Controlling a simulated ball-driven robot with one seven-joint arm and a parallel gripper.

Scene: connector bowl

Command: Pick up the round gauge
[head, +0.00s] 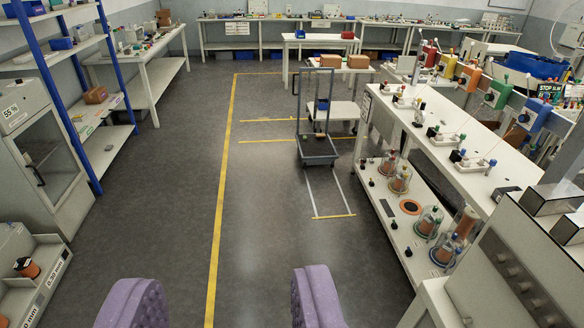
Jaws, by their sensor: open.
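My gripper (226,295) shows at the bottom of the head view as two purple padded fingers. I cannot make out a round gauge for sure in this view. Small items on the benches and shelves are too small to tell apart.
A long white workbench (452,172) with small devices and glass jars runs along the right. A blue-grey cart (320,150) stands on the floor ahead. Shelves with blue posts (50,85) and a cabinet (45,150) line the left. The middle floor is free.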

